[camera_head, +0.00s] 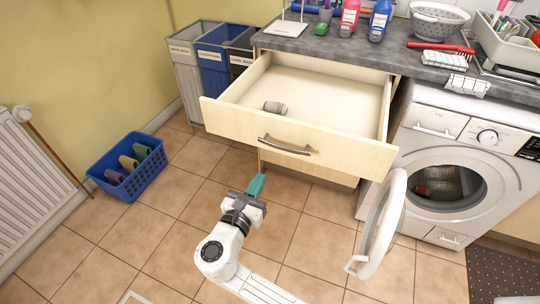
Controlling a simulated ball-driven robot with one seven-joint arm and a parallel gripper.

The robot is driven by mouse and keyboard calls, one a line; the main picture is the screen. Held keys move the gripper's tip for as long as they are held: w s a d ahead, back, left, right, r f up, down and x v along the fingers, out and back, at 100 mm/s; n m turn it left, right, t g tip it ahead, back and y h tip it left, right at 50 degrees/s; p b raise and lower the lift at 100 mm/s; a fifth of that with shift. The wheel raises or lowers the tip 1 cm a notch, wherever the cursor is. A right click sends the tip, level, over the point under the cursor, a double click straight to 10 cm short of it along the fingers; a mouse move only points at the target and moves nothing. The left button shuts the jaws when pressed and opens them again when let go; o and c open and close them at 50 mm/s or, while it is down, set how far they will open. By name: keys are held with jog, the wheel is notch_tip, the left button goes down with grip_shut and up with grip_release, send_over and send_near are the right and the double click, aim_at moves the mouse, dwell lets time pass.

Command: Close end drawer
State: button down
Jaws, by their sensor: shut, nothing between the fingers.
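The end drawer (235,121) is pulled out from under the grey worktop, with a pale wood front and a curved metal handle (285,146). A small grey-brown object (275,108) lies inside it, near the front left. My gripper (257,184) is shut and empty, with teal fingers. In the picture it is just below the drawer front, left of the handle. It appears apart from the drawer; the exact gap is hard to tell.
A washing machine (480,134) stands to the right with its round door (383,226) swung open. Sorting bins (213,62) stand left of the drawer. A blue basket (131,168) with shoes sits on the floor at left. Tiled floor (163,243) is clear around my arm.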

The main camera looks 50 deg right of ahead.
aim_at(279, 147)
jog(key=x, duration=1.1)
jog(key=shift+s, duration=0.1)
jog(key=shift+d, duration=0.1)
